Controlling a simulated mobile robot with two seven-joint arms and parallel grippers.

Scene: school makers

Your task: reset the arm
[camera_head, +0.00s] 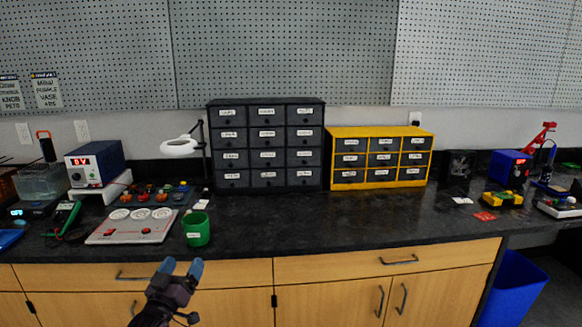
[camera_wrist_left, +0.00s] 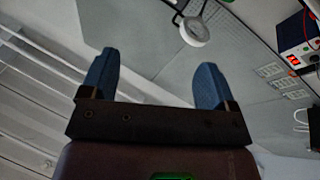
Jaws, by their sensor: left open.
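My left gripper (camera_head: 181,268) has blue fingertips and a dark body. In the head view it is in front of the wooden cabinets, below the counter's front edge, with its fingers pointing up. In the left wrist view the two blue fingers (camera_wrist_left: 154,85) stand apart with nothing between them. The gripper touches no object that I can see. My right gripper is not in view.
A black counter (camera_head: 300,225) runs across the view. A green cup (camera_head: 196,229) and a white panel (camera_head: 131,225) stand near its front edge at the left. Black (camera_head: 267,145) and yellow drawer units (camera_head: 380,131) stand behind. The counter's front middle is clear.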

